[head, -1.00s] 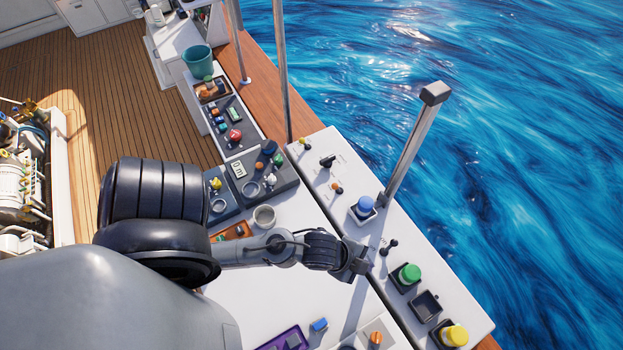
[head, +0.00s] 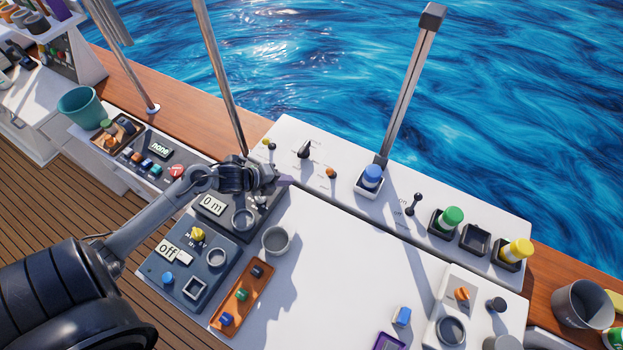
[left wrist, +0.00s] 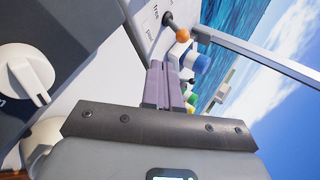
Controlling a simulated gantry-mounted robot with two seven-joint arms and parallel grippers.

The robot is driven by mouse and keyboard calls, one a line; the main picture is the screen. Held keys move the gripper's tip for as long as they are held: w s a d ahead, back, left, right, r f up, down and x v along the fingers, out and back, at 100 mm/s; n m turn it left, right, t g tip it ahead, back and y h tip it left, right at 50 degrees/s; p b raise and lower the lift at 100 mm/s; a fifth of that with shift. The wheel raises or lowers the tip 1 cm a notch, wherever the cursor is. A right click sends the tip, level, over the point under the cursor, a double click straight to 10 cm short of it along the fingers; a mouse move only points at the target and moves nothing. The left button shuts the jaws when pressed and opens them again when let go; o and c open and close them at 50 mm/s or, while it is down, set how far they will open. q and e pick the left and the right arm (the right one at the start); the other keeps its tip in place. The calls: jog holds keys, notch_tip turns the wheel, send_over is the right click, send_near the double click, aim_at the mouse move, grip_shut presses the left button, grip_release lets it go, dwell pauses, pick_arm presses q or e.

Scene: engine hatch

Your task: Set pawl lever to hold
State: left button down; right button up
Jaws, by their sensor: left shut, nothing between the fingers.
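A small lever with an orange ball knob (head: 331,172) stands on the white side panel; I take it for the pawl lever. In the left wrist view the orange knob (left wrist: 183,35) stands beyond my fingertips, on a dark stem, beside printing that seems to read "free". Its exact setting is hard to tell. My left gripper (head: 286,181) is shut and empty, to the left of the lever and apart from it. In the left wrist view its closed fingers (left wrist: 164,80) point toward the panel. My right gripper is not in view.
A black lever (head: 304,149) and a blue button (head: 372,176) flank the orange knob. A tall metal post (head: 405,85) rises behind the blue button, another post (head: 220,80) farther left. A grey dial box (head: 240,205) lies below my gripper. The white tabletop (head: 340,260) has clear room.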

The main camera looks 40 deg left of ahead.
aim_at(330, 173)
pick_arm(q)
jog(key=shift+a, duration=0.1)
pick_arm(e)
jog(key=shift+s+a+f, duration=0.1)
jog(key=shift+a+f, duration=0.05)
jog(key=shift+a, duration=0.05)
pick_arm(q)
jog(key=shift+f, duration=0.1)
jog(key=x, duration=0.3)
jog(key=r+x, duration=0.1)
jog(key=x, duration=0.3)
jog(key=w+x, duration=0.1)
jog(key=x, duration=0.3)
jog(key=shift+w+d+r, duration=0.1)
jog(key=shift+w+d, duration=0.05)
jog(key=shift+d, duration=0.05)
jog(key=shift+w+d+p, duration=0.25)
jog(key=shift+w+p, duration=0.1)
jog(key=shift+w, duration=0.45)
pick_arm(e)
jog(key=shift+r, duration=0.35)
pick_arm(q)
jog(key=shift+w+r, duration=0.1)
jog(key=shift+r, duration=0.1)
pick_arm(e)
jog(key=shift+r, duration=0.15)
